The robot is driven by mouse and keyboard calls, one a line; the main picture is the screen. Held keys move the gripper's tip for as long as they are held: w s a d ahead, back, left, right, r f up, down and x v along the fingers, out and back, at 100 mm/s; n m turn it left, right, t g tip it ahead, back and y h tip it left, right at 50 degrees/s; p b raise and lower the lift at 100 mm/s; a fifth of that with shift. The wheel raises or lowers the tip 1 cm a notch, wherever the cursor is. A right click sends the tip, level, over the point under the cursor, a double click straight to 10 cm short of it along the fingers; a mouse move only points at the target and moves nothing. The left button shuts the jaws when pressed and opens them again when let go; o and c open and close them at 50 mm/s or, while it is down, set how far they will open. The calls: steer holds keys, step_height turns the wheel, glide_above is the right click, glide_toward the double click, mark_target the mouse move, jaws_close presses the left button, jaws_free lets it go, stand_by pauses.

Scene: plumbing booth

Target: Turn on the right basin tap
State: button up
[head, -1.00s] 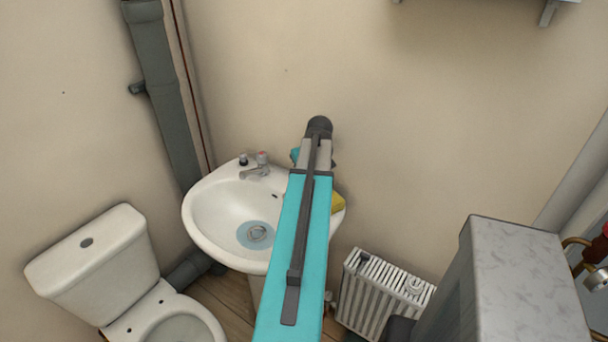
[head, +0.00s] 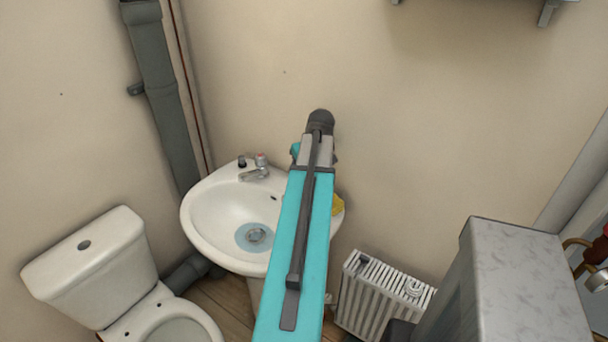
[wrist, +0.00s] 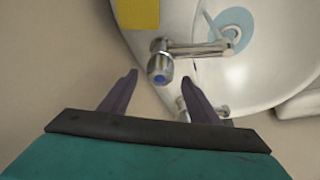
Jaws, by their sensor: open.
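The white basin (head: 205,210) is fixed in the corner. In the wrist view, a chrome tap with a blue-marked knob (wrist: 160,66) has its spout reaching right over the bowl. In the head view my arm hides this tap. The other chrome tap (head: 258,167), with a reddish top, stands on the basin's left side; part of it shows behind my right finger in the wrist view (wrist: 223,111). My gripper (wrist: 158,78) is open and empty. Its two fingertips point toward the blue-marked knob, one to either side in the picture; I cannot tell whether they touch it.
A yellow object (head: 338,205) lies on the basin's right rim, close to the tap in the wrist view (wrist: 136,13). A toilet (head: 95,260) stands left, a white radiator (head: 383,295) and a grey-topped cabinet (head: 525,275) right. The wall is close behind the basin.

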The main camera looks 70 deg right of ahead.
steer(key=b+v, duration=0.1)
steer(key=v, duration=0.9)
steer(key=shift+r+b, duration=0.25)
steer(key=shift+b, duration=0.15)
steer(key=shift+a, duration=0.1)
